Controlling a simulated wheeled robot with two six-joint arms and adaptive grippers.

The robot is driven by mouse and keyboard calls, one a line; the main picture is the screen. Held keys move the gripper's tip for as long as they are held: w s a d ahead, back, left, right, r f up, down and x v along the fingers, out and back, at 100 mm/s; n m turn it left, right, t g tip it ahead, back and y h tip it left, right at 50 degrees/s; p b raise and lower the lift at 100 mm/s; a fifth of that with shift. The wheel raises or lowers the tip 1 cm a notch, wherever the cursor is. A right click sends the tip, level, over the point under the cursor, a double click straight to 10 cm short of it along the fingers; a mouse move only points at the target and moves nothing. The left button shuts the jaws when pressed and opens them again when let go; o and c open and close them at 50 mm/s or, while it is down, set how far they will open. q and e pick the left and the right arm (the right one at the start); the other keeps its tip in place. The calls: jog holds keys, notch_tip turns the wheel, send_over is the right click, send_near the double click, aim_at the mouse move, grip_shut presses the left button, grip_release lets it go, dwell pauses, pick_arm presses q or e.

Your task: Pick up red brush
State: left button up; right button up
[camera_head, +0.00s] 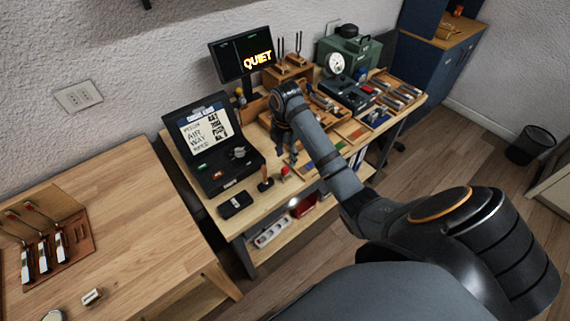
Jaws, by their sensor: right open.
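My right gripper (286,156) hangs over the front part of the workbench, pointing down, with its fingers open and apart and nothing seen between them. A small red-topped object (285,173) stands on the bench just below the fingertips. It is too small to tell whether it is the red brush. Several tools with red tips (32,238) lie on a brown holder on the left table. My left gripper is not in view.
An open black case (212,180) and a small black device (235,205) are left of the gripper. A lit monitor (241,55) and a green machine (347,55) stand behind. Trays of tools (385,96) fill the bench's right side. The left table (135,215) has bare room.

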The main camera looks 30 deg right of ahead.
aim_at(285, 168)
notch_tip(285, 168, down, 5)
jog(key=b, duration=0.5)
jog(key=shift+f+b, duration=0.2)
jog(key=shift+b, duration=0.1)
jog(key=shift+w+f+b, duration=0.15)
jog(key=shift+f+b, duration=0.6)
jog(key=shift+b, duration=0.1)
jog(key=shift+w+d+f, duration=0.1)
jog(key=shift+w+f, duration=0.05)
jog(key=shift+f, duration=0.75)
jog(key=shift+w+f, duration=0.15)
jog(key=shift+f, duration=0.7)
grip_shut()
